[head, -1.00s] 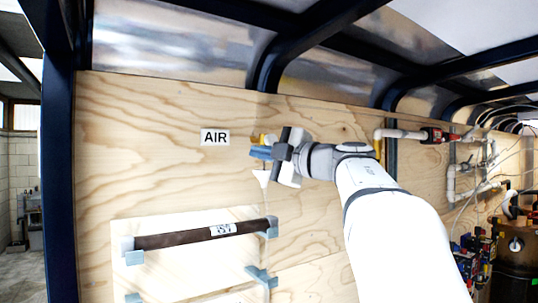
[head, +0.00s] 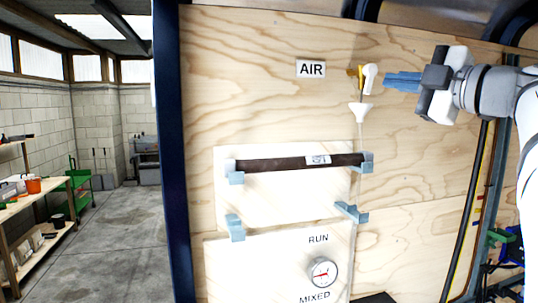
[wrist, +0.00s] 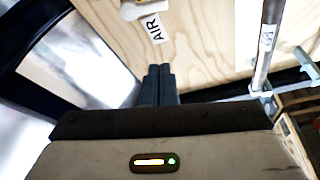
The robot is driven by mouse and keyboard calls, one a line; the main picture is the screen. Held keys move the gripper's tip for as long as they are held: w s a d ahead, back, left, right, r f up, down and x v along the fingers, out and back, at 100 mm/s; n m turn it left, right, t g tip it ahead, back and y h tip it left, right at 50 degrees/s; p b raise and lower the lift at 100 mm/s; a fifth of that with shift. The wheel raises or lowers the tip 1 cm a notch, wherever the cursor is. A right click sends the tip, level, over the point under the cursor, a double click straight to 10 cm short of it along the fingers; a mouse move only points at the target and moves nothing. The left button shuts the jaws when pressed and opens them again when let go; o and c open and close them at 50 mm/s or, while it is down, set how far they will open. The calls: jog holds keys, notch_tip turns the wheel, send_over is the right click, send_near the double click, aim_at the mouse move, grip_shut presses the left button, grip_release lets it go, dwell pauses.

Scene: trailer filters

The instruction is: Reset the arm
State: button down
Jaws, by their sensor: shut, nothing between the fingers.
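My gripper (head: 403,82) is at the upper right in the head view, with its blue fingers pointing left. The fingers are together and hold nothing. They are apart from the white and yellow valve (head: 367,76) on the plywood wall, to its right. In the wrist view my gripper (wrist: 158,72) shows its dark fingers side by side, in front of the plywood.
A dark filter tube (head: 285,163) lies across blue-grey brackets, with empty brackets (head: 236,227) below. An AIR label (head: 311,69), a white funnel (head: 360,112) and a gauge (head: 323,272) are on the wall. The concrete floor (head: 110,245) at left is open beside a shelf (head: 30,205).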

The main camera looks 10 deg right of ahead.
jog(key=w+d+f+m+t+h, duration=0.25)
jog(key=w+f+m+h, duration=0.25)
jog(key=f+m+h, duration=0.65)
jog(key=s+a+f+m+g+h, duration=0.1)
jog(key=a+f+m+g, duration=0.2)
jog(key=f, duration=0.4)
jog(key=s+a+f+m+g+h, duration=0.1)
jog(key=s+f+m+g, duration=0.15)
jog(key=f+m, duration=0.4)
jog(key=s+a+f+g+y, duration=0.1)
jog(key=s+a+f+g, duration=0.2)
jog(key=f, duration=0.5)
jog(key=s+a+f+g+y, duration=0.2)
jog(key=s+a+f+g, duration=0.2)
jog(key=s+f, duration=0.4)
jog(key=s+a+f+n+g+y, duration=0.1)
jog(key=s+a+f+g, duration=0.2)
jog(key=s+a+f, duration=0.2)
notch_tip(320, 180, down, 4)
jog(key=shift+s+a+r+g+y, duration=0.2)
jog(key=shift+s+a+g+y, duration=0.05)
jog(key=shift+a+g+y, duration=0.15)
jog(key=c, duration=2.1)
grip_release()
